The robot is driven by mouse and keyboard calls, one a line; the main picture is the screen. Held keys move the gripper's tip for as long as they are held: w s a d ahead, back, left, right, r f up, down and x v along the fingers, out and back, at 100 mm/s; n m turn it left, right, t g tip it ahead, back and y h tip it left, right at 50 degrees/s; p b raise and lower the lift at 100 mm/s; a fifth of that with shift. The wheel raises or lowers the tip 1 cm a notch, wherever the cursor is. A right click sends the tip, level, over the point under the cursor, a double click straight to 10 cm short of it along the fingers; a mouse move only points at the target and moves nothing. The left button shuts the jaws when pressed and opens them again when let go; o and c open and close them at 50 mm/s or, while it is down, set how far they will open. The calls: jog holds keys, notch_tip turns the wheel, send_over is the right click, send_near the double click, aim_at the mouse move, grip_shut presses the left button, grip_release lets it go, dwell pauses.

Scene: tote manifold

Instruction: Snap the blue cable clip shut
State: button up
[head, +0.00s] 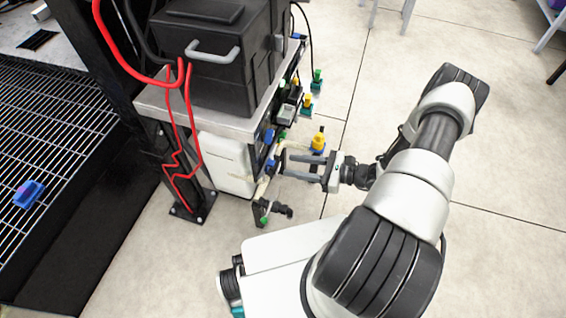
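My gripper (283,165) reaches left toward the side of the manifold bench. Its two grey fingers are spread apart with a gap between them, and nothing shows held. A small blue part (271,166) sits on the bench side just beyond the fingertips; it may be the blue cable clip, but it is too small to tell its shape or whether it is open. Another blue part (268,136) shows above it on the same side. I cannot tell whether the fingers touch anything.
A black case with a grey handle (213,52) stands on the bench top (163,103). Yellow-topped (318,140) and green-topped fittings (317,76) stick out from the bench side. A blue object (28,194) lies on the wire rack (60,150). Red cables (172,150) hang at left.

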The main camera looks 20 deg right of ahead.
jog(key=v, duration=1.1)
jog(key=shift+s+d+p, duration=0.15)
jog(key=shift+d+p, duration=0.1)
jog(key=shift+p, duration=0.1)
jog(key=shift+r, duration=0.1)
